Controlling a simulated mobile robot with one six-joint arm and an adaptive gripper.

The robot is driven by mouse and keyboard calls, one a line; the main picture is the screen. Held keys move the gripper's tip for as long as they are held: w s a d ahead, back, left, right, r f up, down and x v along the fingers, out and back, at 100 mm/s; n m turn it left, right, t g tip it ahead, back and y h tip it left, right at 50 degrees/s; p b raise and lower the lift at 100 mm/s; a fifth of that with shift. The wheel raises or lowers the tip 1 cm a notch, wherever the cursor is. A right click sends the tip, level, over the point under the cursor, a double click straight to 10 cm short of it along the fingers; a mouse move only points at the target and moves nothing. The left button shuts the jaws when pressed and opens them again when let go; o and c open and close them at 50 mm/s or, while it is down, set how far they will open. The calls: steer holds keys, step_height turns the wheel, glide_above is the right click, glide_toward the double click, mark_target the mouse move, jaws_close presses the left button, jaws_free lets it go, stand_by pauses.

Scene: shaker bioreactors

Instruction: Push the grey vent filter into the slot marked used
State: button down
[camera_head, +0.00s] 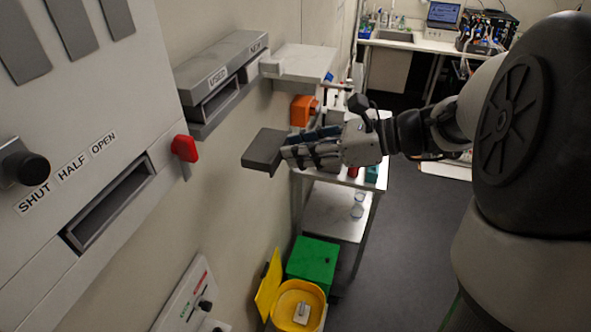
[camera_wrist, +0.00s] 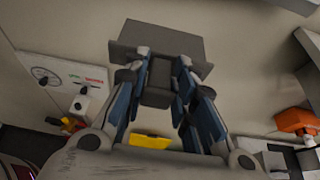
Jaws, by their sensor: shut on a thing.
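The grey vent filter (camera_head: 265,150) is a dark grey flat block held out level in front of the wall. It also shows in the wrist view (camera_wrist: 160,45), with a narrower grip part between the fingers. My gripper (camera_head: 302,153) is shut on it; its fingertips in the wrist view (camera_wrist: 160,75) close on both sides of the grip part. The slot marked USED (camera_head: 219,100) is a dark opening in a grey wall-mounted holder, above and left of the filter. The filter is apart from it. The slot's inside is dark.
A slot marked NEW (camera_head: 257,60) is beside USED, with a pale block (camera_head: 300,63) near it. A panel with a red lever (camera_head: 185,148), a black knob and an open slot (camera_head: 108,204) is at left. A trolley (camera_head: 335,210), yellow bin (camera_head: 298,300) and green box (camera_head: 313,262) stand below.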

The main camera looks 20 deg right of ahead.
mark_target(224, 76)
step_height(224, 76, up, 12)
steer(key=s+f+p, duration=0.1)
steer(key=s+p, duration=0.2)
steer(key=p, duration=0.2)
steer(key=w+a, duration=0.1)
steer(key=w+a+b, duration=0.1)
steer(key=w+a, duration=0.1)
steer(key=shift+a+r, duration=0.3)
steer(key=shift+s, duration=0.1)
steer(key=shift+w+a+p, duration=0.35)
steer(key=shift+w+a, duration=0.5)
steer(key=shift+a, duration=0.35)
steer(key=shift+w+a+p, duration=0.35)
steer(key=shift+w+a, duration=0.5)
steer(key=shift+a, duration=0.3)
stand_by(3.9)
